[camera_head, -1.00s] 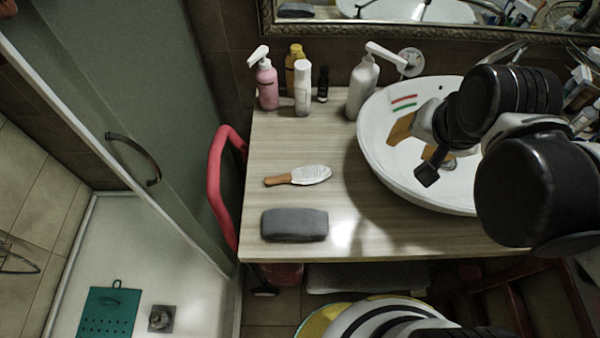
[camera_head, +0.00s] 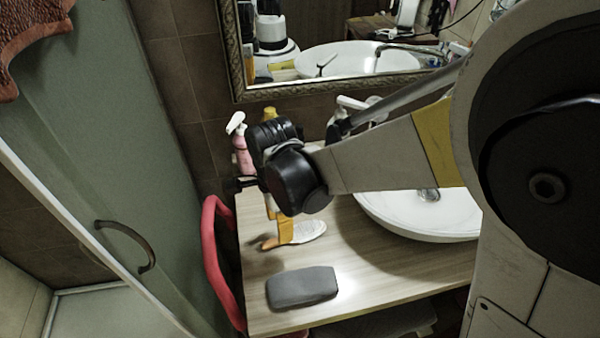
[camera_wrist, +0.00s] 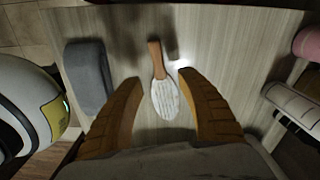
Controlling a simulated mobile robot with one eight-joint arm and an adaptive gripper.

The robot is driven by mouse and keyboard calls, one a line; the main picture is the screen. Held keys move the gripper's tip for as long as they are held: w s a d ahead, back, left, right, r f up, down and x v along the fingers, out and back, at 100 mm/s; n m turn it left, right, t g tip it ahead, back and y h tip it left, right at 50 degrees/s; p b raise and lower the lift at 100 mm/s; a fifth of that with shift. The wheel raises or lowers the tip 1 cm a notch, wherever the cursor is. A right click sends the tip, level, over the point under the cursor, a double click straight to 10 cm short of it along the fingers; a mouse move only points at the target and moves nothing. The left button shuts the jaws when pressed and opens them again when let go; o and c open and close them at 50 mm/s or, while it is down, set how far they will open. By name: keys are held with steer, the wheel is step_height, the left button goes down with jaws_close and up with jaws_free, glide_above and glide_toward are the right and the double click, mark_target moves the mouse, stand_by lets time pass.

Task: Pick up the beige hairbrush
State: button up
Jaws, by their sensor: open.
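The hairbrush (camera_head: 308,232) lies on the wooden countertop (camera_head: 400,263), with a pale oval head and an orange-brown handle. In the wrist view the hairbrush (camera_wrist: 165,97) lies between and beyond my two fingertips, its handle pointing away from me. My gripper (camera_wrist: 158,82) is open and empty, one orange finger on each side of the brush, apart from it. In the head view my gripper (camera_head: 279,226) hangs over the handle side and hides part of the brush. The height of the fingertips above the counter is hard to tell.
A grey case (camera_head: 302,288) lies in front of the brush; it also shows in the wrist view (camera_wrist: 88,76). A white basin (camera_head: 425,212) stands to the right. A pink pump bottle (camera_head: 241,148) stands behind, and a red rail (camera_head: 215,255) borders the left edge.

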step_height(320, 180, down, 6)
steer(key=b, duration=0.3)
steer(key=shift+s+a, duration=0.1)
steer(key=shift+c, duration=0.4)
jaws_close()
